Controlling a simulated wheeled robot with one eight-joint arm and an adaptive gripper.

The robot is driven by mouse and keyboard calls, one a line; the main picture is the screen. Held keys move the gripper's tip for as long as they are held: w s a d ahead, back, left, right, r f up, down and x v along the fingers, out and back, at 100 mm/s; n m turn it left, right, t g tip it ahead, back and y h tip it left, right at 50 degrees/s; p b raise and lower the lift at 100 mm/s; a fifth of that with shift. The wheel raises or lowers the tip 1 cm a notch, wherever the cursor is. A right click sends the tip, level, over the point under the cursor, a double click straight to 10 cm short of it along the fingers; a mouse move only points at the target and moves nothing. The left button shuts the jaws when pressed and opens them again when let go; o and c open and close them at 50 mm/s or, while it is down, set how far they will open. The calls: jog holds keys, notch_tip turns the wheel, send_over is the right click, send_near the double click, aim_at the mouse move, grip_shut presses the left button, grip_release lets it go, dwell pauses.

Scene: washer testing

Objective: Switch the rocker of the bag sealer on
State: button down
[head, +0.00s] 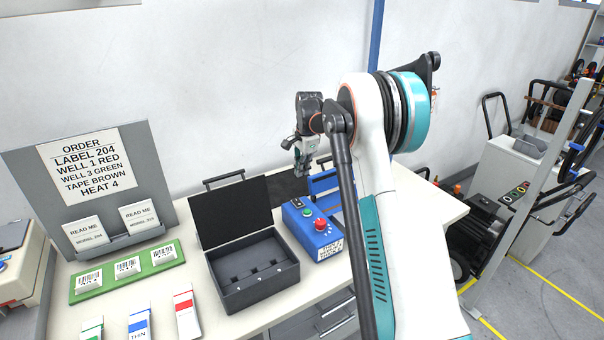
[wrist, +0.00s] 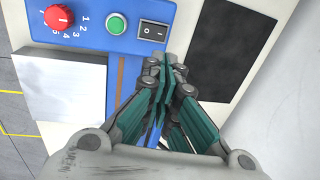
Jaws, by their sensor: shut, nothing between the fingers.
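The bag sealer is a blue box (head: 325,241) on the bench, right of the open black case in the head view. The black rocker (wrist: 153,34) there carries a line mark and a round mark; I cannot tell which side is pressed. Beside it are a green button (wrist: 117,25) and a red numbered knob (wrist: 58,17). My gripper (wrist: 165,70) is shut and empty, its tips just below the rocker in the wrist view; contact is unclear. In the head view my gripper (head: 302,172) is above the sealer's back.
The open black case (head: 252,276) stands left of the sealer. A green rack (head: 106,281) with white cards and an order board (head: 85,180) are further left. A black pad (wrist: 228,45) lies beside the panel. The white wall (head: 230,90) is close behind the bench.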

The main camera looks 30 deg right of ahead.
jog(key=f+b, duration=0.1)
jog(key=f, duration=0.2)
jog(key=w+f+b, duration=0.1)
jog(key=f, duration=0.3)
jog(key=f+b, duration=0.1)
jog(key=f, duration=0.3)
jog(key=shift+w+f, duration=0.15)
jog(key=shift+w, duration=0.25)
jog(key=shift+w+f+g, duration=0.25)
jog(key=shift+f+g, duration=0.1)
jog(key=shift+g, duration=0.15)
jog(key=shift+s, duration=0.2)
jog(key=shift+s+r, duration=0.2)
jog(key=shift+s, duration=0.45)
jog(key=shift+r, duration=0.35)
notch_tip(320, 180, up, 13)
jog(key=w+p, duration=0.2)
jog(key=p, duration=0.2)
jog(key=shift+w+p, duration=0.15)
jog(key=shift+p, duration=0.15)
